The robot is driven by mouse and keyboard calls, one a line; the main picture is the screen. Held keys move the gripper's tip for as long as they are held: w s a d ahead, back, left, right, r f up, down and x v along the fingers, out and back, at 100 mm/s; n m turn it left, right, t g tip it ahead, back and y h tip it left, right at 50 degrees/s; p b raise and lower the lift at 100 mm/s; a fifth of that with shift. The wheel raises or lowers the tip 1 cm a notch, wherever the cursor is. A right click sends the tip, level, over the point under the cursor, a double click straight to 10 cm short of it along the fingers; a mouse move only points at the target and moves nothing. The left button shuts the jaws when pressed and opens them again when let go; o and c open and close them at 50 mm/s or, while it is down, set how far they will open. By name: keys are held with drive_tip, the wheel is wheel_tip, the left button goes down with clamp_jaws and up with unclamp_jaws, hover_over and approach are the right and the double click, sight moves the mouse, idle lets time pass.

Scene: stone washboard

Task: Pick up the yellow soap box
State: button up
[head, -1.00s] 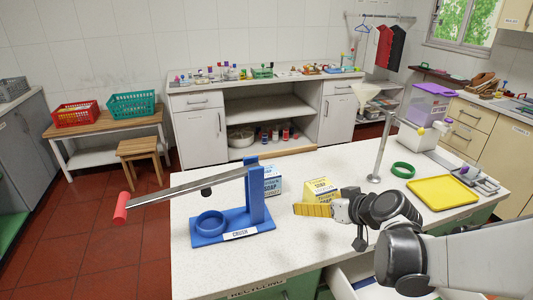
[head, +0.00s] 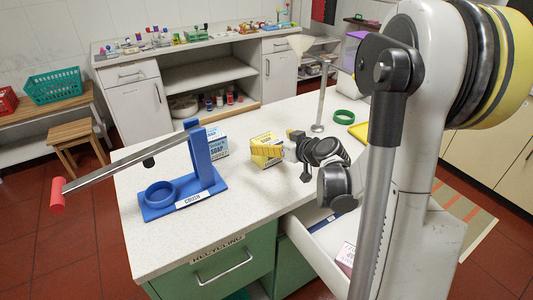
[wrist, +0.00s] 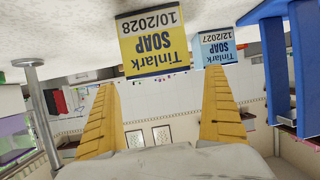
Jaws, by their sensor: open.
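The yellow soap box (head: 264,140) stands on the white counter. It shows upside down in the wrist view (wrist: 154,44), with the label "Tinlark SOAP 10/2028". My gripper (head: 276,146) is beside it, open and empty. In the wrist view my gripper's (wrist: 162,80) yellow fingers are spread wide, and the box shows just beyond the fingertips, between them sideways. In the head view a finger partly covers the box's lower front. I cannot tell whether a finger touches it.
A light-blue soap box (head: 218,142) with the label 12/2027 stands to the left. The blue crusher (head: 205,180) with its long lever is further left. A metal stand (head: 320,105) and a green ring (head: 345,116) are behind my gripper. A drawer (head: 325,250) is open at the front.

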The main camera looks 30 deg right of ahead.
sight(267, 140)
drive_tip(key=b+x, duration=0.1)
drive_tip(key=x, duration=0.2)
drive_tip(key=shift+w+f, duration=0.3)
drive_tip(key=shift+f, duration=0.05)
drive_tip(key=shift+r, duration=0.1)
drive_tip(key=c, duration=1.5)
drive_tip(key=shift+r+p, duration=0.35)
drive_tip(key=shift+r, duration=0.2)
drive_tip(key=r+p, duration=0.1)
drive_tip(key=r, duration=0.1)
drive_tip(key=r+p, duration=0.1)
drive_tip(key=r, duration=0.1)
drive_tip(key=shift+w+d, duration=0.1)
drive_tip(key=shift+d, duration=0.3)
drive_tip(key=w+d+r+p, duration=0.1)
drive_tip(key=d+r, duration=0.1)
drive_tip(key=d, duration=0.1)
drive_tip(key=w+d+r+p, duration=0.1)
drive_tip(key=w+d+r, duration=0.1)
drive_tip(key=d, duration=0.1)
drive_tip(key=w+d+r+p, duration=0.1)
drive_tip(key=d+r+p, duration=0.1)
drive_tip(key=d, duration=0.2)
drive_tip(key=shift+w, duration=0.15)
